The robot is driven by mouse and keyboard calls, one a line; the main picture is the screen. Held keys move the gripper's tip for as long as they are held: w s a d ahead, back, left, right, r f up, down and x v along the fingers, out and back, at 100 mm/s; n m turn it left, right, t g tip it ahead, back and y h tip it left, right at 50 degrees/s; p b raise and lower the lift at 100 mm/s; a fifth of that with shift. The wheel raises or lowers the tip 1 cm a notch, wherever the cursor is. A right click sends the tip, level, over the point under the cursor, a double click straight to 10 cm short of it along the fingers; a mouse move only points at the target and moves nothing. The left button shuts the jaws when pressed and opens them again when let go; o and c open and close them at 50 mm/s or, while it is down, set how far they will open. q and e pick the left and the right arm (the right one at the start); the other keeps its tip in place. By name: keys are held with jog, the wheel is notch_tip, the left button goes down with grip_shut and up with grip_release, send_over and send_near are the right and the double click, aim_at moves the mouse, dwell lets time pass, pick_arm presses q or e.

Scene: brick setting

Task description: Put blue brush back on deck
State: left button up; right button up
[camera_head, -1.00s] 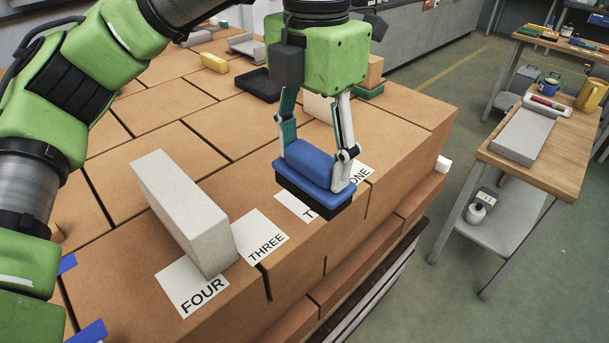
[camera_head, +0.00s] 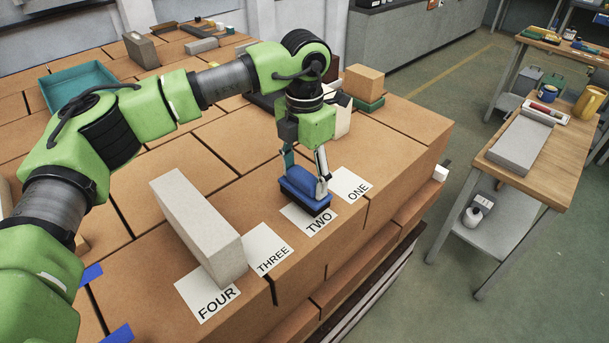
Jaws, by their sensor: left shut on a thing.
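My left gripper (camera_head: 306,176) is shut on the blue brush (camera_head: 303,187), a blue block with a dark underside. The brush is low over the deck of brown bricks (camera_head: 190,160), at the back part of the card marked TWO (camera_head: 318,222). I cannot tell whether its underside touches the deck. My right gripper is not in view.
A tall pale grey block (camera_head: 200,222) stands by the cards FOUR (camera_head: 212,300) and THREE (camera_head: 270,254). Card ONE (camera_head: 352,184) lies bare to the right. A teal tray (camera_head: 78,82) is at the far left. A wooden side table (camera_head: 545,165) stands across the aisle.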

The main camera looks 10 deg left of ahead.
pick_arm(q)
jog(key=shift+f+p, duration=0.35)
jog(key=shift+f, duration=0.55)
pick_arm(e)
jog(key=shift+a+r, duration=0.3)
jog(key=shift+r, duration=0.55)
pick_arm(q)
jog(key=shift+f, duration=0.1)
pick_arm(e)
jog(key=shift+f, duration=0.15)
pick_arm(q)
jog(key=o, duration=0.6)
jog(key=shift+f, duration=0.1)
jog(key=o, duration=0.4)
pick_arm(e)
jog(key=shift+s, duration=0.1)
